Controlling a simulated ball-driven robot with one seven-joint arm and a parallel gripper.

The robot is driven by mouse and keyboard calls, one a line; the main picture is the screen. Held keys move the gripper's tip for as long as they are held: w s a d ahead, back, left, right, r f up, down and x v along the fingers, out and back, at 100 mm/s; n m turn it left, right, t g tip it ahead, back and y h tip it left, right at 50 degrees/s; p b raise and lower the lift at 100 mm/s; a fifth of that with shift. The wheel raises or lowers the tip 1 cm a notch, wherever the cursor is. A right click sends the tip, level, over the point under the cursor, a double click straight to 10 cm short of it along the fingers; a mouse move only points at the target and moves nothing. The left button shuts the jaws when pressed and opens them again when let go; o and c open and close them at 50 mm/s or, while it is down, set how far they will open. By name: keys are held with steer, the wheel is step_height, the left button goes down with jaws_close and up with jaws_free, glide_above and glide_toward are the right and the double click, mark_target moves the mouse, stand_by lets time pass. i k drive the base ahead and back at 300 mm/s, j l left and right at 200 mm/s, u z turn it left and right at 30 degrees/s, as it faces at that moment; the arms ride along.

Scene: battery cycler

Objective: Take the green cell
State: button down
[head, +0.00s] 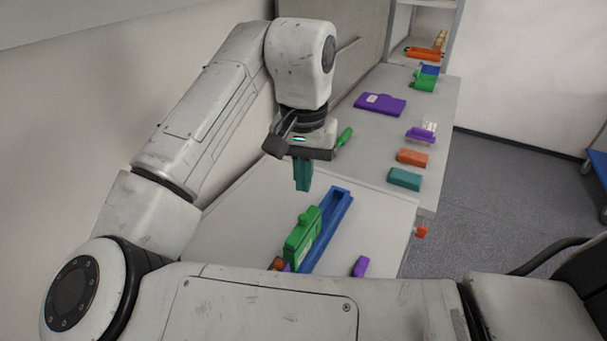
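A green block-shaped piece with a raised knob (301,242), which looks like the green cell, stands at the near-left side of a long blue holder (334,217) on the near table. I cannot tell whether it sits in the holder or beside it. My gripper (302,187) hangs above the table, behind and apart from the green piece. Teal parts point down from it; I cannot tell whether these are its fingers or something held, nor whether it is open.
A far bench carries teal (404,179), orange (412,157) and purple (380,104) blocks and another green piece (424,82).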

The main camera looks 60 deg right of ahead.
mark_target(295, 258)
steer(key=k, duration=1)
